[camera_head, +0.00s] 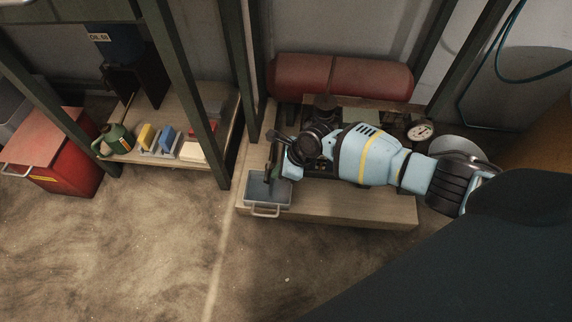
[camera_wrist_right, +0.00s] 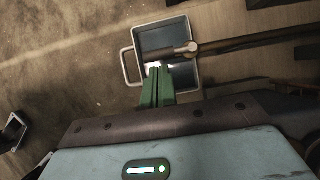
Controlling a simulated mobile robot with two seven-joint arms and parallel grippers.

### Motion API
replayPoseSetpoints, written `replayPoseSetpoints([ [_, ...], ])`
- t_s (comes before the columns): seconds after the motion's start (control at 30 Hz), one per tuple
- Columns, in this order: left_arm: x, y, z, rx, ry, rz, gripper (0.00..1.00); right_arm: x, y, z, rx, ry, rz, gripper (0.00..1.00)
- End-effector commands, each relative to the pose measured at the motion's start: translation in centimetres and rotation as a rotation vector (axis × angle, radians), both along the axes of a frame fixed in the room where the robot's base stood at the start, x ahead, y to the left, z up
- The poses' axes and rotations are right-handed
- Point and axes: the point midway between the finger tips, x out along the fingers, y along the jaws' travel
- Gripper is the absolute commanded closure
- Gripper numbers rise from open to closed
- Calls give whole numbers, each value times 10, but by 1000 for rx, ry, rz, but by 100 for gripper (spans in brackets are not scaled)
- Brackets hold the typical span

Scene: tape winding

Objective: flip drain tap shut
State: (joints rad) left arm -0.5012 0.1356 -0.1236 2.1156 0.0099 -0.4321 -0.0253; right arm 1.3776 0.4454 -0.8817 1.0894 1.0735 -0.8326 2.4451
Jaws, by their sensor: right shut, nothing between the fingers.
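The drain tap (camera_wrist_right: 192,48) shows in the right wrist view as a pale knob at the end of a dark pipe (camera_wrist_right: 255,39). A brownish bar, which looks like its lever, reaches left from the knob across the tray. My right gripper (camera_wrist_right: 158,76) has its green fingers shut and empty, their tips just below the bar; whether they touch it I cannot tell. In the head view my right gripper (camera_head: 272,172) is over the tray, and my blue forearm and wrist hide much of the machinery. The grey drain tray (camera_head: 268,189) also shows in the wrist view (camera_wrist_right: 164,34).
A red tank (camera_head: 340,76) lies behind a pressure gauge (camera_head: 420,131) on the wooden platform (camera_head: 340,207). Dark posts stand left of it. A low shelf holds a green oil can (camera_head: 117,139); a red box (camera_head: 52,150) stands farther left. The front-left floor is clear.

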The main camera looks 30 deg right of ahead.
Motion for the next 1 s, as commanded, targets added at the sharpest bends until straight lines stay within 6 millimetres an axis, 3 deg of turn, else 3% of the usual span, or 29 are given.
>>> replayPoseSetpoints([
  [0.57,-6,0,-5,0,14,0,100,5,7,-5,0,0,-1,100],
  [1.0,-5,0,7,0,6,0,100,6,9,-4,1,-1,-47,100],
])
